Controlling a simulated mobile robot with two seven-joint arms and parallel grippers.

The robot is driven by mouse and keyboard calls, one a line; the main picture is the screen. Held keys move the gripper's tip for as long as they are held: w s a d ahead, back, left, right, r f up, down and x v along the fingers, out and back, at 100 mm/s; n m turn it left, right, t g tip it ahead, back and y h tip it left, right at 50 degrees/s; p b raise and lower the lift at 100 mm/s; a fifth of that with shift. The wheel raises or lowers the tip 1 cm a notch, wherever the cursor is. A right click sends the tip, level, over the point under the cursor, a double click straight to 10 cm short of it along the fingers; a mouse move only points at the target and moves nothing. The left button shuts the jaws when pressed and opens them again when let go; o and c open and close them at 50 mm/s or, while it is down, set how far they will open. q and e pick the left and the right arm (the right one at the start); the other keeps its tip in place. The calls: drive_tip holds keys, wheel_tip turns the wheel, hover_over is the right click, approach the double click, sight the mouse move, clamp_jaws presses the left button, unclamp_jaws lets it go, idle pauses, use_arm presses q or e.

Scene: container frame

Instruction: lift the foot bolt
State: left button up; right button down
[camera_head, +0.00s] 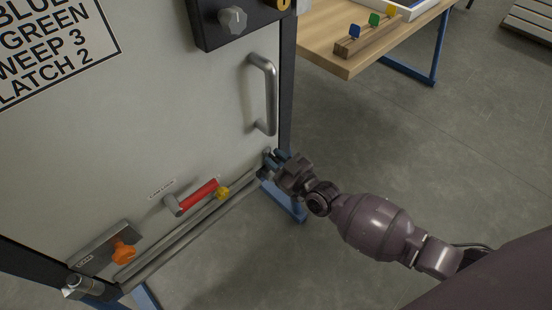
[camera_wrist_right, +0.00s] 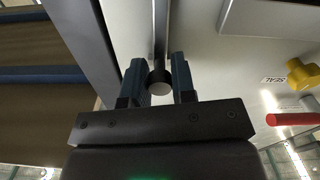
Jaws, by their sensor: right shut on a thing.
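The foot bolt (camera_wrist_right: 160,84) shows in the right wrist view as a dark round knob with a grey face, in front of a slim upright metal rod. My right gripper (camera_wrist_right: 159,78) has one blue-grey finger on each side of the knob and is shut on it. In the head view my right gripper (camera_head: 272,162) is at the lower right edge of the pale door (camera_head: 150,110), where its fingers largely hide the bolt. My left gripper is not in view.
Left of the gripper on the door are a yellow knob (camera_head: 223,192), a red lever (camera_head: 200,192) and an orange knob (camera_head: 124,253). A metal pull handle (camera_head: 271,95) is above. A wooden table (camera_head: 335,55) stands behind.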

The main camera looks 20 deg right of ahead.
sight(265, 144)
drive_tip(key=r, duration=0.2)
drive_tip(key=r+p, duration=0.1)
drive_tip(key=shift+w, duration=0.25)
drive_tip(key=shift+s+r+p, duration=0.1)
drive_tip(key=shift+r+p, duration=0.15)
drive_tip(key=shift+p, duration=0.1)
drive_tip(key=shift+f, duration=0.15)
drive_tip(key=c, duration=0.9)
unclamp_jaws()
drive_tip(key=shift+c, duration=0.2)
drive_tip(key=shift+s+f, duration=0.1)
drive_tip(key=shift+f, duration=0.05)
drive_tip(key=shift+s+d, duration=0.15)
drive_tip(key=shift+s, duration=0.2)
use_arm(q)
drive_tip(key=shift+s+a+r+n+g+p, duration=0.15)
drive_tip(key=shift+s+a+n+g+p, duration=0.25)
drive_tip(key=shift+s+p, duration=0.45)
use_arm(e)
drive_tip(key=v, duration=1)
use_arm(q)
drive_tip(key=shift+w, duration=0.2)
